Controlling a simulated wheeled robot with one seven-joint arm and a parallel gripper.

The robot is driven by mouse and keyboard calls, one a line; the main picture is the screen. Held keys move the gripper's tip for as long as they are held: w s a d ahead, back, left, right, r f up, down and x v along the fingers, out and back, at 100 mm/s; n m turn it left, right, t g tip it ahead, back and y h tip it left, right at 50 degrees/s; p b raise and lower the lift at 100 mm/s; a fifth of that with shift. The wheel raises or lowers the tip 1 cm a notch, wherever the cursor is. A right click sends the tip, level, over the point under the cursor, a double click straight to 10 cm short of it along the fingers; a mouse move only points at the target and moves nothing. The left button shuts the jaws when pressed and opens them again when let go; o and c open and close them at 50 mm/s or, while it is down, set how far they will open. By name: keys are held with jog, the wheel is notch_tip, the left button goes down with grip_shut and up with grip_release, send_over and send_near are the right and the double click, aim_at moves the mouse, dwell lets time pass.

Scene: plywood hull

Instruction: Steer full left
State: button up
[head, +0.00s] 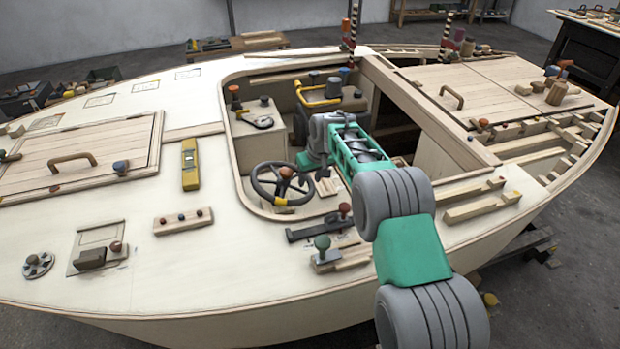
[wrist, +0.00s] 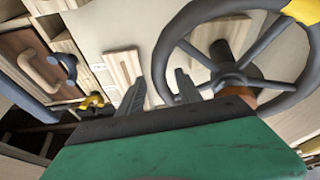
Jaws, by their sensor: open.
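The steering wheel (head: 256,187) is a dark spoked wheel in the cockpit, with a reddish-brown knob (head: 286,172) near its middle. A yellow mark (head: 281,202) sits on its near rim. In the wrist view the wheel (wrist: 184,28) fills the upper right, with the yellow mark (wrist: 303,10) at the top right corner. My gripper (wrist: 161,88) is open. Its dark fingers straddle the left part of the rim in the wrist view; I cannot tell whether they touch it. In the head view my gripper is at the wheel's right side, and its fingertips are not clear.
A console with a gauge (head: 263,122) and a red-knobbed lever (head: 235,96) stands behind the wheel. A seat with a yellow bar (head: 323,103) is farther back. The cockpit coaming (head: 236,170) surrounds the wheel area.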

jog(key=shift+r, duration=0.1)
jog(key=v, duration=0.7)
jog(key=shift+s+r, duration=0.15)
jog(key=shift+r, duration=0.2)
